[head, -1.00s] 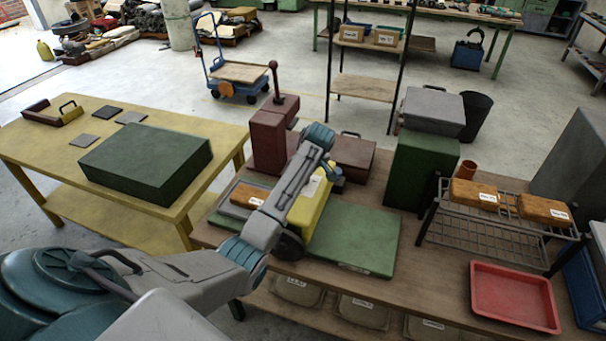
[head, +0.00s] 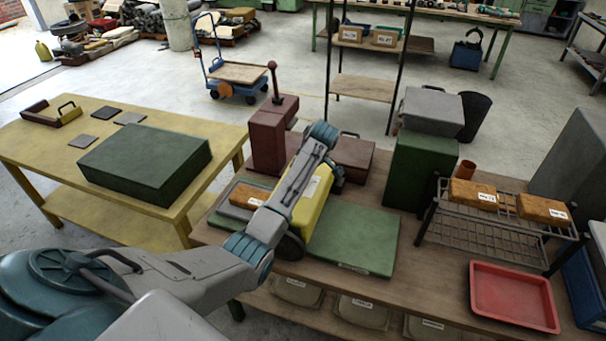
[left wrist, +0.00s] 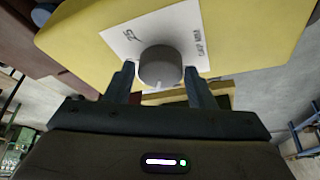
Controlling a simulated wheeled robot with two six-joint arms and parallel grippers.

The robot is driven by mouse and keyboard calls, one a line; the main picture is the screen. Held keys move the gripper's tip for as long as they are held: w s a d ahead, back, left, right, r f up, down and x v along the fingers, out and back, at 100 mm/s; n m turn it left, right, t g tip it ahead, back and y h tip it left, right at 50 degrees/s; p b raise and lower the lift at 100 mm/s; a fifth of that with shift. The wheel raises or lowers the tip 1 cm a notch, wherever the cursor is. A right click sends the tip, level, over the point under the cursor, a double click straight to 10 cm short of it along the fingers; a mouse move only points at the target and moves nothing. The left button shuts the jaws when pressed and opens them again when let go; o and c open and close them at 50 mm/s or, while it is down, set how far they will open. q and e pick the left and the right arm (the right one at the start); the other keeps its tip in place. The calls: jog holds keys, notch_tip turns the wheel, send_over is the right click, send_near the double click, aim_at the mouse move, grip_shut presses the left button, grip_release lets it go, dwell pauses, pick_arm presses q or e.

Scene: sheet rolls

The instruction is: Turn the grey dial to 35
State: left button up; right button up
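The grey dial (left wrist: 161,67) is on a white label (left wrist: 187,30) on the face of the yellow machine (left wrist: 75,35). A pale pointer mark shows on the dial's lower edge in the left wrist view. The label carries a "35" at upper left and small lettering at right. My left gripper (left wrist: 160,78) is open, with one finger on either side of the dial; a narrow gap shows at the left finger, and I cannot tell whether the right one touches. In the head view the yellow machine (head: 312,208) is partly behind my left arm, and the dial is hidden. My right gripper is not in view.
The machine stands on a green plate (head: 355,238) on the brown bench. A maroon block (head: 268,140) with a lever, a maroon box (head: 354,158) and a green block (head: 420,170) stand close behind. An orange box (head: 248,195) lies left; a red tray (head: 513,295) lies right.

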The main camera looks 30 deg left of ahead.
pick_arm(q)
jog(key=shift+o, duration=1.3)
jog(key=shift+d+r, duration=0.1)
jog(key=shift+r, duration=0.05)
jog(key=b+v, duration=0.1)
jog(key=v, duration=0.9)
jog(key=shift+r, duration=0.3)
jog(key=shift+d, duration=0.1)
jog(key=shift+f, duration=0.1)
